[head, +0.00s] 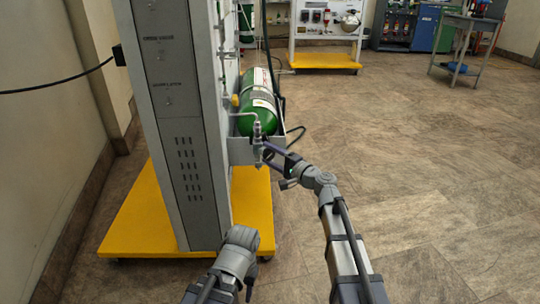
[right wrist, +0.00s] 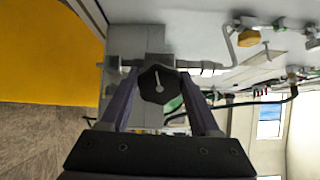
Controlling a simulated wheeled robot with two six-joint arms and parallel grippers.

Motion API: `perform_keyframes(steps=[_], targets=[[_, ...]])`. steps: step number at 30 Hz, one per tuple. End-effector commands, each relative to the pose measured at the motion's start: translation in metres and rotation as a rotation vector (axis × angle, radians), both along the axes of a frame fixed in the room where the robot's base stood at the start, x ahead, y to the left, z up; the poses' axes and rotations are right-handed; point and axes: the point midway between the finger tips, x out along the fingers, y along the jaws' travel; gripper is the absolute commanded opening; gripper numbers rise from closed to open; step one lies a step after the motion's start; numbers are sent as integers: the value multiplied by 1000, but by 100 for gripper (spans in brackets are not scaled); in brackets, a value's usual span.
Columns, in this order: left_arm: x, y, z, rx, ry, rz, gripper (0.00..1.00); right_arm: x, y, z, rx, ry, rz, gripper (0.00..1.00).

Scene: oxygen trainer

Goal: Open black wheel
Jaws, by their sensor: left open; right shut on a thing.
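The black wheel (right wrist: 160,85) is a dark, faceted knob with a light pointer mark on its face. It sits on the pipe fitting at the panel's side. My right gripper (right wrist: 158,84) has its two purple fingers on either side of the wheel, shut on it. In the head view my right gripper (head: 267,155) reaches the fitting below the green cylinder (head: 258,100); the wheel is too small to make out there. My left gripper (head: 240,245) is low in the head view, in front of the yellow base, open and away from the wheel; its fingertips are not clear.
The tall grey panel cabinet (head: 172,100) stands on a yellow base (head: 140,225) at the left. A yellow knob (right wrist: 248,38) and thin pipes are near the wheel. The tiled floor (head: 420,170) at the right is clear. A grey cart (head: 470,40) and another panel stand far back.

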Motion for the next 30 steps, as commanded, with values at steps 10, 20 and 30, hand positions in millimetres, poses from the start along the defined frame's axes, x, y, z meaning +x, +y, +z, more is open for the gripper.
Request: perform_keyframes(steps=[10, 20, 30], targets=[[0, 0, -2, 0, 0, 0, 50, -1, 0, -2, -245, -219, 1, 7], [0, 0, -3, 0, 0, 0, 50, -1, 0, -3, -479, -429, 2, 7], [0, 0, -4, 0, 0, 0, 50, 0, -1, -4, -716, -643, 3, 7]])
